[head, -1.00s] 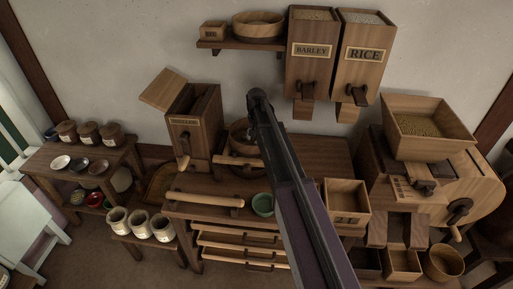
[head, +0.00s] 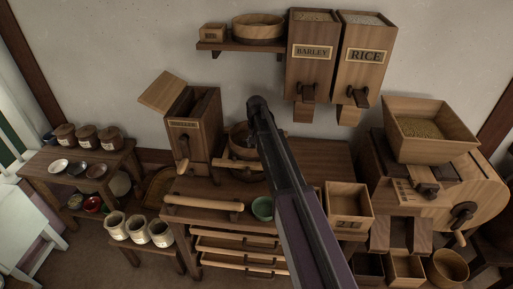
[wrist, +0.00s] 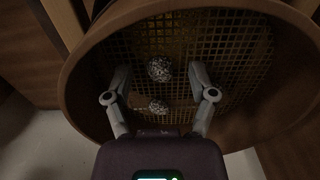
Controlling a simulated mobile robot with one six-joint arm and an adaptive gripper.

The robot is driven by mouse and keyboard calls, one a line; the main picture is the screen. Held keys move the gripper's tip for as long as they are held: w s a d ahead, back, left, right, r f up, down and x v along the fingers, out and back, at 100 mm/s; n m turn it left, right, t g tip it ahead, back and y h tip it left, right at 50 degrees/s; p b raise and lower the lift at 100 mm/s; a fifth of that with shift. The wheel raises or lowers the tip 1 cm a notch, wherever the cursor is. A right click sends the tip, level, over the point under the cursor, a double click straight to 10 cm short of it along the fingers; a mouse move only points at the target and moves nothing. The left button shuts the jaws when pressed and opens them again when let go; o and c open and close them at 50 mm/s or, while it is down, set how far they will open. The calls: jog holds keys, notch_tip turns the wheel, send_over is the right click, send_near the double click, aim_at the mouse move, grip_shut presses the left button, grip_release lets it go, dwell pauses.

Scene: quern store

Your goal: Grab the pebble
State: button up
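A round grey speckled pebble (wrist: 159,69) lies on the mesh of a round wooden sieve (wrist: 85,62) in the wrist view. A smaller, flatter speckled lump (wrist: 158,107) lies nearer to me on the same mesh; I cannot tell if it is also a pebble. My gripper (wrist: 159,77) is open, with one finger to each side of the pebble and gaps showing between. I cannot tell how high the fingertips are above the mesh. In the head view my arm hides the gripper, and a round wooden vessel (head: 238,134) shows partly behind the arm.
An open bin (head: 190,135) stands left of my arm. A green bowl (head: 262,208) and a rolling pin (head: 203,203) are on the table. The barley (head: 309,75) and rice (head: 364,75) dispensers hang on the wall. A mill with a hopper (head: 430,145) is at the right.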

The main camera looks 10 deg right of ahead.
aim_at(256, 145)
jog(key=c, duration=0.9)
jog(key=shift+o, duration=0.2)
jog(key=shift+r, duration=0.15)
notch_tip(256, 145, up, 10)
jog(key=p, duration=1)
